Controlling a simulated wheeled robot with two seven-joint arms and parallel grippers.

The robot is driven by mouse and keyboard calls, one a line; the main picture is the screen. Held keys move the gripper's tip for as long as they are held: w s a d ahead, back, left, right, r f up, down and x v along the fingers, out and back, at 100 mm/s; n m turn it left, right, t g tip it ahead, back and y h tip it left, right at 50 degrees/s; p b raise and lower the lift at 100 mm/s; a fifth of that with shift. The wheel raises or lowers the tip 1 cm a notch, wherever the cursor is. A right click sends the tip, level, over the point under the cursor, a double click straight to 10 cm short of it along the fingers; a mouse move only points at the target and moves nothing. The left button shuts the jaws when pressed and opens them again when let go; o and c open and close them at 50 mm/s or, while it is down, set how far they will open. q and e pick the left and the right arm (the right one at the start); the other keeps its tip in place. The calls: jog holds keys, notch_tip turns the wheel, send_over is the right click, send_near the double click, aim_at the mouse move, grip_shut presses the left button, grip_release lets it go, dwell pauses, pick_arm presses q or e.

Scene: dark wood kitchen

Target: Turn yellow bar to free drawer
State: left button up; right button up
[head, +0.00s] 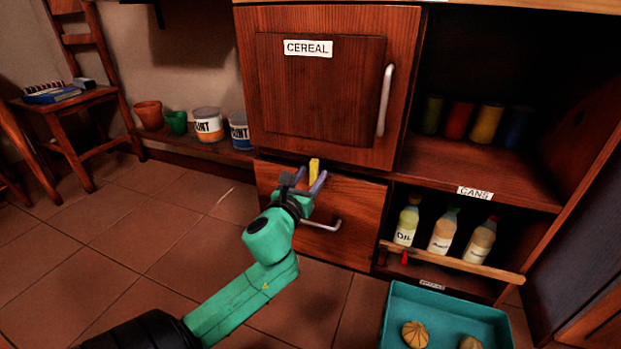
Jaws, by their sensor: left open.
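The yellow bar (314,171) stands upright at the top edge of the drawer (353,205), just under the cereal cabinet door. My left gripper (304,181) is open at the bar, with its fingers on either side of it in the picture. I cannot tell whether a finger touches the bar. The lower part of the bar is hidden by the gripper. My right gripper is not in view.
The cereal door (330,90) with its vertical handle (384,100) is above. Open shelves at right hold several cans and bottles (440,232). A teal crate (400,300) stands on the floor at bottom right. Pots and paint tins (208,126) line a low ledge at left.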

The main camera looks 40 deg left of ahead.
pick_arm(q)
grip_shut()
